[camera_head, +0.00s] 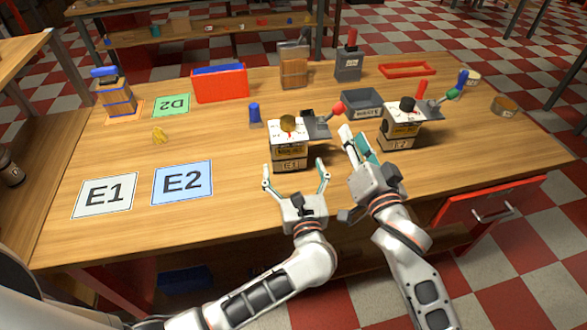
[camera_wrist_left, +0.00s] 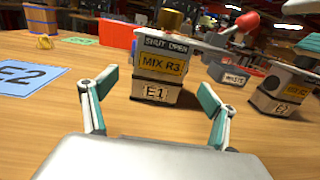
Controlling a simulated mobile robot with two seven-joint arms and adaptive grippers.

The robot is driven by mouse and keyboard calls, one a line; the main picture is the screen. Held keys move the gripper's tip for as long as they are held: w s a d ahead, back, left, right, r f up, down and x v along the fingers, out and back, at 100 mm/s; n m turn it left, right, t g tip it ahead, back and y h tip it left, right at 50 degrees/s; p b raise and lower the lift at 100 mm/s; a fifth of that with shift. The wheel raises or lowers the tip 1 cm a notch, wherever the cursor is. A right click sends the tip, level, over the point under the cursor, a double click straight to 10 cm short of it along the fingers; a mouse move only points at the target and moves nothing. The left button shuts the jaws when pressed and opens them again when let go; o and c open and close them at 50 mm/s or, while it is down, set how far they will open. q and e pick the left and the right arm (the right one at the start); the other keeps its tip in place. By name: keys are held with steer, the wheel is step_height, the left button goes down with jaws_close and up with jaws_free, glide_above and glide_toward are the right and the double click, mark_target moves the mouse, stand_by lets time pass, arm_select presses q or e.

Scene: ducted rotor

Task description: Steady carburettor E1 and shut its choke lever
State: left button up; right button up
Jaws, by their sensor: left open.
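Carburettor E1 (camera_head: 288,152) stands upright on the table, with a white top, a brass round part and an E1 label. In the left wrist view, carburettor E1 (camera_wrist_left: 157,91) shows "SHUT OPEN" marks above a yellow MIX R3 plate. Its choke lever, with a red knob (camera_head: 338,107), leans out to the right, on the OPEN side; the red knob (camera_wrist_left: 247,21) also shows in the wrist view. My left gripper (camera_head: 295,168) is open and empty, its fingers spread in front of E1. My right gripper (camera_head: 353,132) is right of E1, its finger gap unclear.
A similar carburettor E2 (camera_head: 400,140) with a green-knobbed lever stands to the right. A grey bin (camera_head: 362,103) is behind my right gripper. A blue peg (camera_head: 255,115) stands left of E1. The E1 mat (camera_head: 104,208) and E2 mat (camera_head: 182,195) are bare at front left.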

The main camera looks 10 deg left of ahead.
mark_target(290, 155)
arm_select(q)
steer(key=x, duration=0.7)
steer(key=shift+w+a, duration=0.15)
steer(key=shift+w, duration=0.15)
steer(key=c, duration=1.4)
steer(key=shift+c, duration=0.2)
